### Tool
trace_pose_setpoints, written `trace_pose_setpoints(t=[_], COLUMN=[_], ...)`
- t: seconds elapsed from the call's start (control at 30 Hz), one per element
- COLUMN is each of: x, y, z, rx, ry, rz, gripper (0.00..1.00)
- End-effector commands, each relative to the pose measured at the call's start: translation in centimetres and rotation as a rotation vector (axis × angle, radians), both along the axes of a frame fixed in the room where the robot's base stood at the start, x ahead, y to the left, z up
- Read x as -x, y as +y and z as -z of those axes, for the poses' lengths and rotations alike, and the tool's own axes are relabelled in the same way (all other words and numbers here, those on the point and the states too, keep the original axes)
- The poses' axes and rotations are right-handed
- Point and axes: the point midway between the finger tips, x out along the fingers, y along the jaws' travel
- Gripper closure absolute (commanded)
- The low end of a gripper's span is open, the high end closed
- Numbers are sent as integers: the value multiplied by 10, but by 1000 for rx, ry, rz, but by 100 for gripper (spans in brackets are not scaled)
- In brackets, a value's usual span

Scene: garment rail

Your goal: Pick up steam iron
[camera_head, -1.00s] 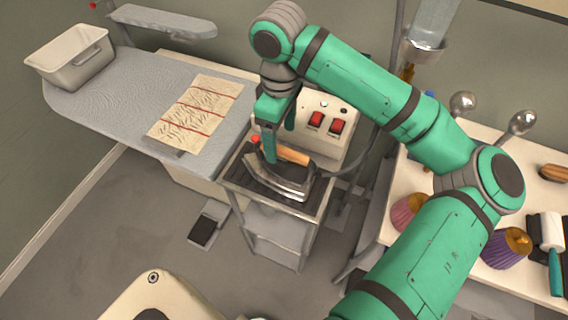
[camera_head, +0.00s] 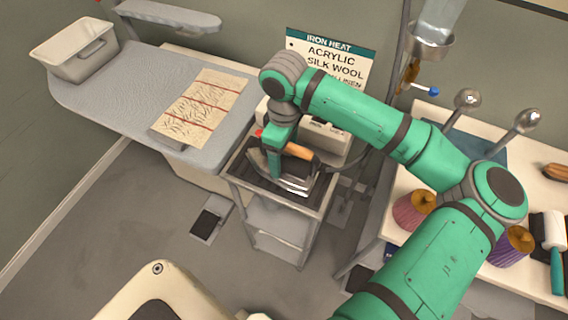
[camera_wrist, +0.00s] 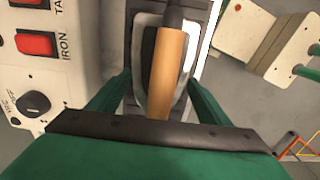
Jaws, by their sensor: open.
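The steam iron (camera_head: 296,184) rests on the dark top of a small metal stand, with its wooden handle (camera_head: 301,152) facing up. In the wrist view the handle (camera_wrist: 167,62) runs up the middle of the picture, above the grey iron body. My gripper (camera_head: 275,165) is low over the stand, at the iron's handle. In the wrist view its green fingers (camera_wrist: 160,95) are apart, one on each side of the handle. I cannot tell whether either finger touches it. The arm hides part of the iron's left side.
A control box (camera_head: 333,142) with red switches, clearer in the wrist view (camera_wrist: 38,44), stands behind the iron. An ironing board (camera_head: 110,90) with a patterned cloth (camera_head: 203,108) and a white bin (camera_head: 75,50) is on the left. A table with thread cones (camera_head: 413,209) is on the right.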

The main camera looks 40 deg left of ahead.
Motion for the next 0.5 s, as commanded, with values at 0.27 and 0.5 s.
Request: trace_pose_setpoints(t=[0.27, 0.5], x=[0, 0], y=[1, 1], z=[0, -1], rx=[0, -2], ry=[0, -1], rz=[-1, 0], gripper=[69, 100])
